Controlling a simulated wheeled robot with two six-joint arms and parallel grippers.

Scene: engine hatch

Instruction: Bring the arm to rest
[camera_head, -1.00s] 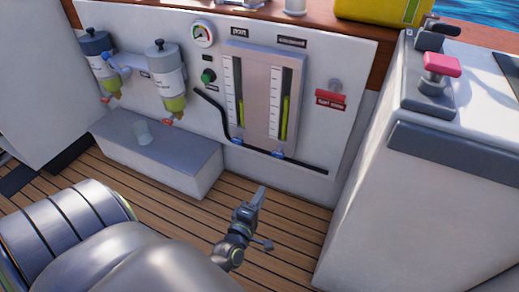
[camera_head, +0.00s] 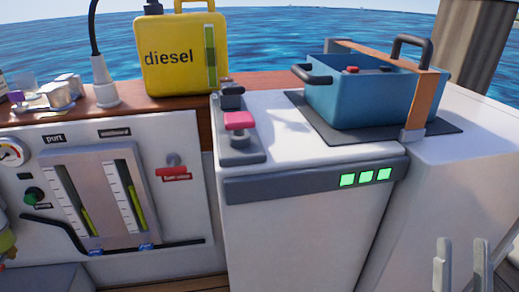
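My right gripper (camera_head: 462,250) shows at the bottom right of the head view. Its two pale grey fingers point up and stand apart, with nothing between them. It is in front of the white cabinet (camera_head: 300,240), below the level of the top. The rest of the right arm is below the picture edge. My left gripper is not in view.
A blue pot (camera_head: 370,100) sits on a dark mat (camera_head: 330,133) on the cabinet top, with an orange-brown strap (camera_head: 419,100). A yellow diesel can (camera_head: 180,60) stands on the wooden ledge (camera_head: 265,80). A gauge panel (camera_head: 100,195) is at left. Three green lights (camera_head: 366,177) are lit.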

